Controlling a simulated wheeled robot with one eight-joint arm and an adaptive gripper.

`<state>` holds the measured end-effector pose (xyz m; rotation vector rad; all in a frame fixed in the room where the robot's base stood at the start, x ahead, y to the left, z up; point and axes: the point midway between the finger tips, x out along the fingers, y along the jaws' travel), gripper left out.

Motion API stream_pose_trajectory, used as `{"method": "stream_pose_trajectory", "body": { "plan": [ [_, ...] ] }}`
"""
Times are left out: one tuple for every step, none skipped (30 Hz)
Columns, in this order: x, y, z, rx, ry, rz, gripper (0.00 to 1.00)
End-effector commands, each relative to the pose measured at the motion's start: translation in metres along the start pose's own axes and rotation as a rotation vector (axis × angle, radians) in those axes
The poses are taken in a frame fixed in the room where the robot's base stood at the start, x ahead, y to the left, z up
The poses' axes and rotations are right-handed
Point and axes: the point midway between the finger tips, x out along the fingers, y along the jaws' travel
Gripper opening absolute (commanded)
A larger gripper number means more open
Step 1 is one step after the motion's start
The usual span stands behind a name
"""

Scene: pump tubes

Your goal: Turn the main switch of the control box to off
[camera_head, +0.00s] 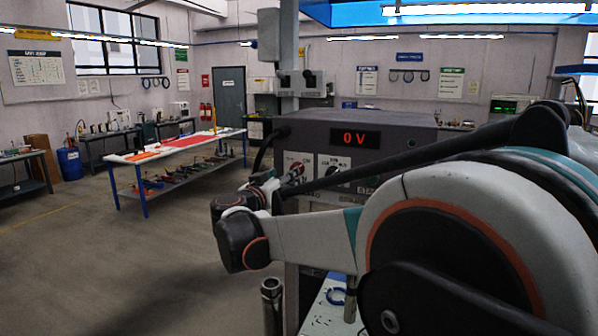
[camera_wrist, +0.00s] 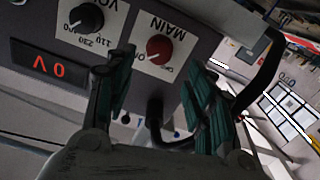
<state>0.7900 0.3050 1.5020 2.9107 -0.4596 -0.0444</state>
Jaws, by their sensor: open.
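The control box (camera_head: 400,134) is a grey cabinet with a red display (camera_head: 354,138) reading 0 V. In the wrist view its front appears upside down, with the display (camera_wrist: 48,66) at the left. The main switch (camera_wrist: 159,48) is a round red knob on a white plate marked MAIN. A pale mark on the knob points toward the lower left of the picture; the small position labels are hard to read. My gripper (camera_wrist: 160,68) is open, with one dark green finger on each side below the knob. No contact is visible. In the head view my arm partly covers the box front.
A black voltage knob (camera_wrist: 86,18) sits beside the main switch, close to the left finger. A thick black cable (camera_wrist: 262,78) runs near the right finger. A table with a red mat (camera_head: 185,146) stands farther back.

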Motion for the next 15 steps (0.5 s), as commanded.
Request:
{"method": "stream_pose_trajectory", "body": {
  "plan": [
    [0.012,0.001,0.0,0.0,-0.001,0.003,0.49],
    [0.017,0.001,0.0,0.0,-0.001,0.003,0.49],
    [0.025,0.001,0.0,0.0,-0.001,0.003,0.49],
    [0.03,0.001,0.0,0.0,-0.001,0.003,0.49],
    [0.035,0.001,0.0,0.0,-0.001,0.003,0.49],
    [0.041,0.001,0.0,0.0,-0.001,0.003,0.49],
    [0.045,0.001,0.0,0.0,-0.001,0.003,0.49],
    [0.049,0.001,0.0,0.0,-0.001,0.002,0.49],
    [0.053,0.001,0.0,0.0,-0.001,0.002,0.49],
    [0.056,0.001,0.0,0.0,-0.001,0.002,0.49],
    [0.059,0.001,0.0,0.0,-0.001,0.002,0.49],
    [0.061,0.001,0.0,0.0,-0.001,0.001,0.49],
    [0.063,0.001,0.0,0.0,-0.001,0.001,0.49],
    [0.064,0.001,0.0,0.0,-0.001,0.001,0.49],
    [0.066,0.001,0.0,0.0,-0.001,0.001,0.49]
  ]
}}
